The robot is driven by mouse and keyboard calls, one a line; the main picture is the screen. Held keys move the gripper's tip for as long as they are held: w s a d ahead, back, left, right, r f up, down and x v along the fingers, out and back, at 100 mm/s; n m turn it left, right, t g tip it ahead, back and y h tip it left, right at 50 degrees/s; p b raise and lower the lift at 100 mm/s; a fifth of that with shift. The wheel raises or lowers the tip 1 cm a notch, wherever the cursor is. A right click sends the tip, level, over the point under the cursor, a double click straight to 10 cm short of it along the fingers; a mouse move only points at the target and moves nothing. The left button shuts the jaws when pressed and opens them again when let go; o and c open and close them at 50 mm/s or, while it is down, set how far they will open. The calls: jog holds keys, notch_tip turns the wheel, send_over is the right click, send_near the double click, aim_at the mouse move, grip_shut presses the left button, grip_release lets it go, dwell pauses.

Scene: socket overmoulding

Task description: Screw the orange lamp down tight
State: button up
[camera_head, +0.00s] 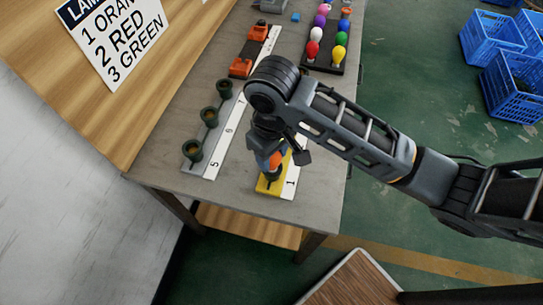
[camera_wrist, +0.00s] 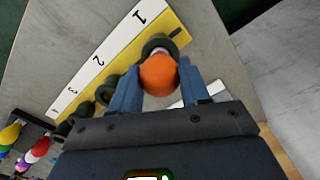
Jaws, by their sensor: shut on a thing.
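The orange lamp (camera_wrist: 158,76) is between the two fingers of my gripper (camera_wrist: 160,88), at the dark socket (camera_wrist: 160,45) beside the number 1 on the yellow strip (camera_wrist: 188,37). The fingers are shut on the lamp's bulb. In the head view the orange lamp (camera_head: 275,160) shows partly under my gripper (camera_head: 274,158), above the yellow strip (camera_head: 264,187) at the table's near end. Further dark sockets (camera_wrist: 105,92) beside numbers 2 and 3 look empty.
A row of green sockets (camera_head: 209,117) stands left of my gripper, with orange-red blocks (camera_head: 241,67) behind. A dark tray (camera_head: 308,66) of coloured lamps lies at the back right. A lamp-order sign (camera_head: 113,40) stands at upper left. Blue crates (camera_head: 512,85) are on the floor.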

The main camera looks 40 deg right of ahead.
jog(key=shift+c, duration=0.7)
jog(key=m, duration=0.4)
jog(key=shift+m, duration=0.3)
jog(key=shift+m, duration=0.5)
jog(key=o, duration=0.5)
jog(key=shift+m, duration=0.5)
jog(key=shift+c, duration=0.2)
jog(key=o, duration=0.5)
